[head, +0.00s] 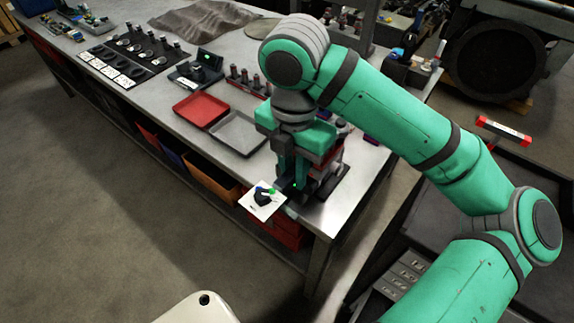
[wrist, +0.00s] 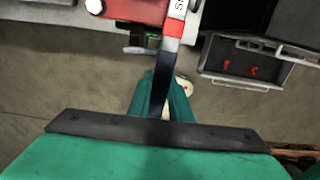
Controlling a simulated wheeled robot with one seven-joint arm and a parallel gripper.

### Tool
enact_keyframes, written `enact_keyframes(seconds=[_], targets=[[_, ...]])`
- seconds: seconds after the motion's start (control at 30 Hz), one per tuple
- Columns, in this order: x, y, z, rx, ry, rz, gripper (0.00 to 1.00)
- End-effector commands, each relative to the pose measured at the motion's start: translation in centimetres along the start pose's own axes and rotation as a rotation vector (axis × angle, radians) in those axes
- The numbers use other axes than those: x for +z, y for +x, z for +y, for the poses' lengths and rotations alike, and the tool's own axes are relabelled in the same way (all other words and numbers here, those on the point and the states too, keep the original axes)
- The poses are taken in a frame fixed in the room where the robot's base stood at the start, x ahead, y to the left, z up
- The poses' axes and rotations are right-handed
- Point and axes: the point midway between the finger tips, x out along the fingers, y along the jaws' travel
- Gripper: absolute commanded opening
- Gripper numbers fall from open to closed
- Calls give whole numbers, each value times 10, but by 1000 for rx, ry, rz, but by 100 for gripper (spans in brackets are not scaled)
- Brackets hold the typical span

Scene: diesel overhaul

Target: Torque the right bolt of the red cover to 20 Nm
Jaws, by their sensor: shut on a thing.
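My gripper (head: 290,180) is over the near right corner of the workbench and points down. In the wrist view its green fingers (wrist: 160,90) are shut on a dark narrow bar (wrist: 171,57), which looks like a tool handle. The bar runs up to a white label with partly cut-off letters. A red part (wrist: 138,11), which may be the red cover, shows at the top edge, with a grey round bolt head (wrist: 95,6) at its left. In the head view my gripper mostly hides the red part. The right bolt and any torque reading cannot be made out.
A red tray (head: 200,109) and a grey tray (head: 238,132) lie left of my gripper. A small display (head: 207,60) stands behind them. A white card (head: 262,201) sits at the bench's front edge. A red-ended bar (head: 503,131) is at the right. Floor at the left is clear.

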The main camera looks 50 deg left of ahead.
Motion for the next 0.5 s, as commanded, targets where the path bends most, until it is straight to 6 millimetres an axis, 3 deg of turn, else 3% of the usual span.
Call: enact_keyframes(seconds=[0.5], targets=[[0,0,9,5,-5,0,0]])
